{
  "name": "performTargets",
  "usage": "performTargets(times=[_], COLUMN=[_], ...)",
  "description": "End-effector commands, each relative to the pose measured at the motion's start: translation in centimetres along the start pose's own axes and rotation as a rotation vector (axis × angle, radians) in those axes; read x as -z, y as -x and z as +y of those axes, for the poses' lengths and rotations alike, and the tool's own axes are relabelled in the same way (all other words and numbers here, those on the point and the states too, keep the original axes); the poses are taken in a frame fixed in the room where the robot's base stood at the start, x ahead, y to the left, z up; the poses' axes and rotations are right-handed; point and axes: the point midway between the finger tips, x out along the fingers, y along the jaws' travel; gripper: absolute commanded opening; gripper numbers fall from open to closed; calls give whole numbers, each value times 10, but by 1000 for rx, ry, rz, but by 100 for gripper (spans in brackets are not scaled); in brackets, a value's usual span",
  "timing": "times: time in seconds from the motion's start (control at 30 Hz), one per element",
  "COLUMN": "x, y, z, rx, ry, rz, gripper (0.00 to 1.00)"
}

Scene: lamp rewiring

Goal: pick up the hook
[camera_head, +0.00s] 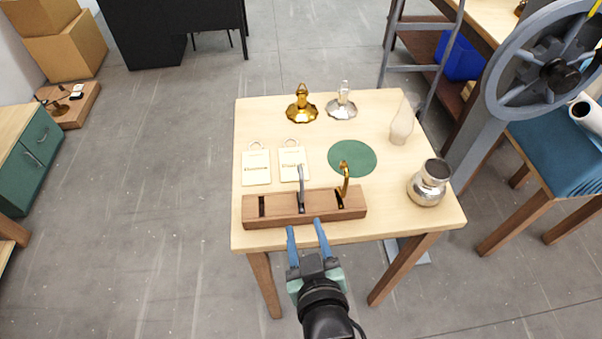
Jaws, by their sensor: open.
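A wooden block (281,207) with dark slots lies along the front edge of the table. A silver-grey hook (301,187) stands upright in its middle slot. A brass hook (346,181) with a curved top stands in its right slot. The left slot looks empty. My gripper (305,226) has blue fingers spread apart with nothing between them. It is at the front edge of the table, just in front of the block and nearest the silver hook. I cannot tell whether a fingertip touches the block.
Two cream tags (257,168) (293,165) and a green disc (364,158) lie behind the block. Brass (302,108) and silver (342,105) lamp fittings stand at the back. A glass chimney (402,124) and silver pot (429,184) are at the right. The table's (250,118) back left is clear.

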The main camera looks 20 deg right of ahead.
Motion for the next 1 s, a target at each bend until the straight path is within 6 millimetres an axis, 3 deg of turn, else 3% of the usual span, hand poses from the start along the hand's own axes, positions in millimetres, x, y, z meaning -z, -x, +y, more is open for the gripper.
performTargets(times=[0.17,0.5,0.77,1.0], x=[-4,-5,-6,-8], y=[-9,-64,-78,-106], z=[2,2,3,9], rx=[-1,-1,-1,-1], ry=[2,1,2,0], rz=[-16,-15,-15,-14], gripper=[47,47,47,47])
